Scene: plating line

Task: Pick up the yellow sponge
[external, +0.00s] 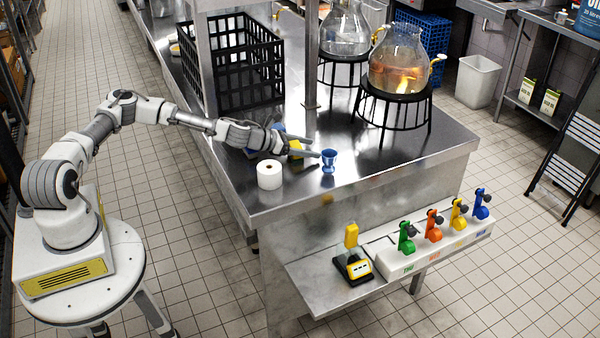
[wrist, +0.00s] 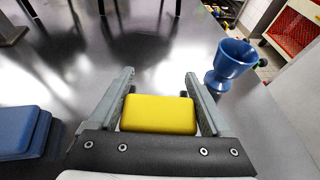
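The yellow sponge (wrist: 158,115) is a rounded block and shows in the wrist view between the two fingers of my gripper (wrist: 159,78). Small gaps seem to show between its ends and the fingers, so the gripper looks open around it. In the external view the yellow sponge (external: 295,148) shows partly behind my gripper (external: 315,147), which is low over the steel table (external: 380,165). The sponge's underside is hidden, and I cannot tell if it rests on the table.
A blue cup (wrist: 233,62) stands right of the fingers, near the table edge. A blue block, perhaps stacked sponges (wrist: 24,132), lies to the left. A white roll (external: 270,175) stands below my wrist. A black crate (external: 232,62) and glass flasks on stands (external: 398,70) are farther back.

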